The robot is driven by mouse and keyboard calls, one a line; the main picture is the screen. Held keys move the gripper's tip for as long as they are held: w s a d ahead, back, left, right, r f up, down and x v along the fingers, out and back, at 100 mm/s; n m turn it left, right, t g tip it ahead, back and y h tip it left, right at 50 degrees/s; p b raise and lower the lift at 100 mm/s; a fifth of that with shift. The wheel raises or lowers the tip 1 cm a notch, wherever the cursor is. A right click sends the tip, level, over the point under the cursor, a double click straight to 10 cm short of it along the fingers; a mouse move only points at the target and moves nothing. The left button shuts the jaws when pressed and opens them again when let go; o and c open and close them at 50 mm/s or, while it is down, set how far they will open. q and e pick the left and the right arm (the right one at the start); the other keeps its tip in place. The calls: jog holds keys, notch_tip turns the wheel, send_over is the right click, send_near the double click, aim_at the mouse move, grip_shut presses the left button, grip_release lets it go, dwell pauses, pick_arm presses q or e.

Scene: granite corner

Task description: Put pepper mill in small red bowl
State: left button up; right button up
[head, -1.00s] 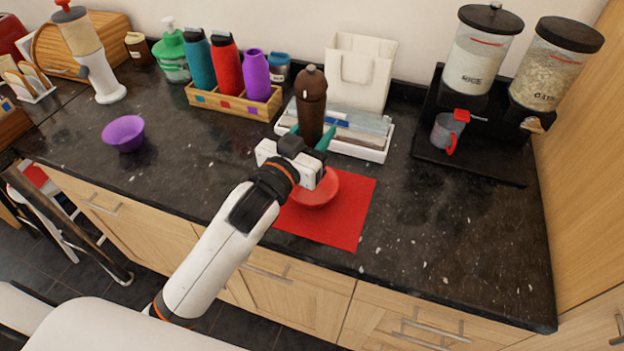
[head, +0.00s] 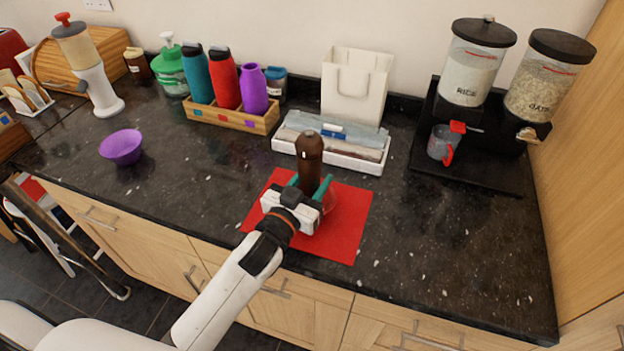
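The brown pepper mill (head: 309,152) stands upright between the teal fingers of my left gripper (head: 309,187), which is shut on it. The mill's lower part is hidden behind the gripper. The small red bowl (head: 329,202) is on the red mat (head: 346,236), mostly hidden by the gripper, with only a bit of its right side showing. The mill appears over or in the bowl; I cannot tell whether its base touches the bowl. My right gripper is not in view.
A white tray (head: 283,146) lies just behind the mat, with a white paper bag (head: 357,92) behind it. A wooden bottle crate (head: 232,119) stands back left and a purple bowl (head: 121,148) at left. Black dispensers stand at right. The counter right of the mat is clear.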

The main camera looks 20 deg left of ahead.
pick_arm(q)
jog(key=o, duration=1)
jog(key=shift+f, duration=0.1)
jog(key=shift+o, duration=0.7)
jog(key=s, duration=0.3)
jog(key=s+a+b, duration=0.1)
jog(key=s, duration=0.3)
jog(key=s+a+b, duration=0.1)
jog(key=s, duration=0.2)
jog(key=shift+s, duration=0.3)
jog(key=shift+s+a, duration=0.2)
jog(key=shift+s, duration=0.35)
jog(key=shift+s, duration=0.1)
